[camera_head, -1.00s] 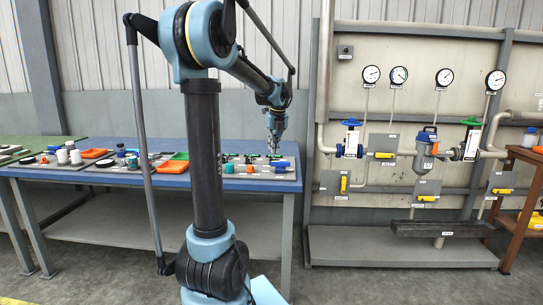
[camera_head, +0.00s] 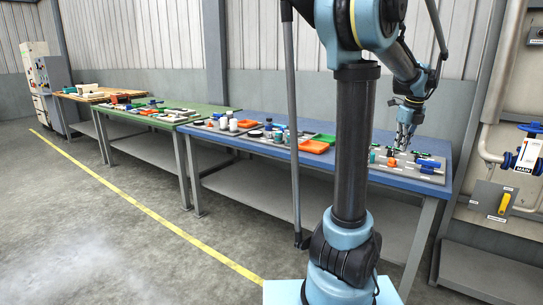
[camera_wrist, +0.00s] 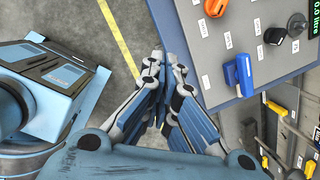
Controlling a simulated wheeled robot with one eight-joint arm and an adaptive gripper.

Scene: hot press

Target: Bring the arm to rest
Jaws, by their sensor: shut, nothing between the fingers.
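My gripper (camera_head: 404,140) hangs from my arm above the right end of the blue table (camera_head: 262,150) in the head view. In the wrist view my gripper (camera_wrist: 163,112) has its fingers together with nothing between them. Beneath and beside it there, a grey panel (camera_wrist: 268,68) on the table's edge carries a blue-handled part (camera_wrist: 240,72), an orange-handled part (camera_wrist: 267,26) and a dark round knob (camera_wrist: 275,36). The gripper looks clear of these parts, over the floor beside the table edge.
An orange tray (camera_head: 314,146) and a green tray (camera_head: 324,138) sit left of my gripper on the blue table. A green table (camera_head: 215,109) and a wooden-topped table (camera_head: 88,92) stand farther left. A valve wall (camera_head: 505,160) stands at right. Open floor (camera_head: 100,240) lies left of a yellow line.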

